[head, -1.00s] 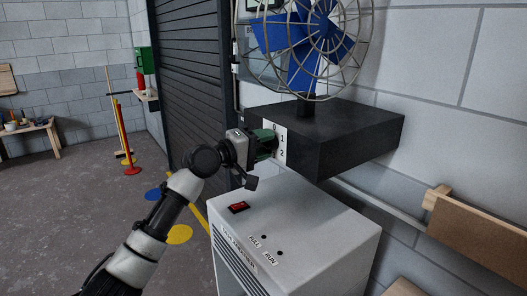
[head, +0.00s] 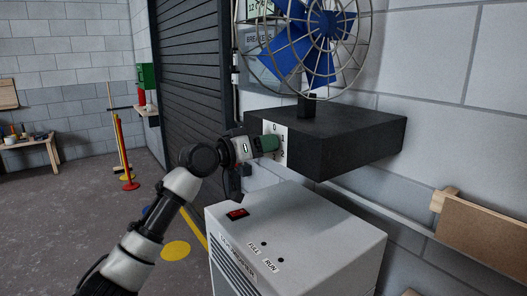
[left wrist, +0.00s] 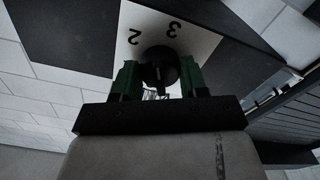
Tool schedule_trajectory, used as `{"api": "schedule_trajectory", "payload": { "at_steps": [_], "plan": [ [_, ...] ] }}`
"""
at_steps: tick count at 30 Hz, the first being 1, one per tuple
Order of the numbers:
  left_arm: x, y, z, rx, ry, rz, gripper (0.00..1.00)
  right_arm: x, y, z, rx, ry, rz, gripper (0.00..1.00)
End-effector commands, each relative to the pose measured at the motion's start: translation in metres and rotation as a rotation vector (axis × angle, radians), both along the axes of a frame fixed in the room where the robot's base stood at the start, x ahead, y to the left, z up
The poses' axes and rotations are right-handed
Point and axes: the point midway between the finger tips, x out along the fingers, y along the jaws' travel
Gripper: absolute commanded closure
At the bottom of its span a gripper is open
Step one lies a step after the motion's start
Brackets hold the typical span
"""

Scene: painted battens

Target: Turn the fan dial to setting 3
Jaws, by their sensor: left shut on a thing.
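The fan dial (left wrist: 160,66) is a round black knob in the left wrist view. It sits on a white label plate (left wrist: 205,42), where the figures 2 and 3 show upside down. My left gripper (left wrist: 158,80) has its green fingers on either side of the knob and is shut on it. The plate is on the black fan base (head: 345,135), below the blue-bladed fan (head: 310,40). I cannot tell which figure the dial points at. My right gripper is out of view.
A grey-white cabinet (head: 310,225) with a red switch (head: 237,213) stands below the fan base. A brown board (head: 485,235) is at the right by the wall. A dark shutter (head: 190,80) is behind my arm. The floor at left is mostly open, beyond red and yellow posts (head: 121,150).

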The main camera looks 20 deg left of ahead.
Motion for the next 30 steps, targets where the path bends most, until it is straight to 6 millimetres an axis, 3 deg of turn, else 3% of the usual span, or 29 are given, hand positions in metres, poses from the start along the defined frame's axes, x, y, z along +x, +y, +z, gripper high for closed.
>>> {"api": "schedule_trajectory", "payload": {
  "at_steps": [15, 30],
  "plan": [
    [0.0, -0.001, -0.005, 0.289, -0.215, -0.002, 0.8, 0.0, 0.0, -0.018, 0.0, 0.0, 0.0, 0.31],
    [0.0, -0.001, -0.004, 0.354, -0.265, -0.003, 0.8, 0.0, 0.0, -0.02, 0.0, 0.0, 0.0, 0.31]
  ]
}}
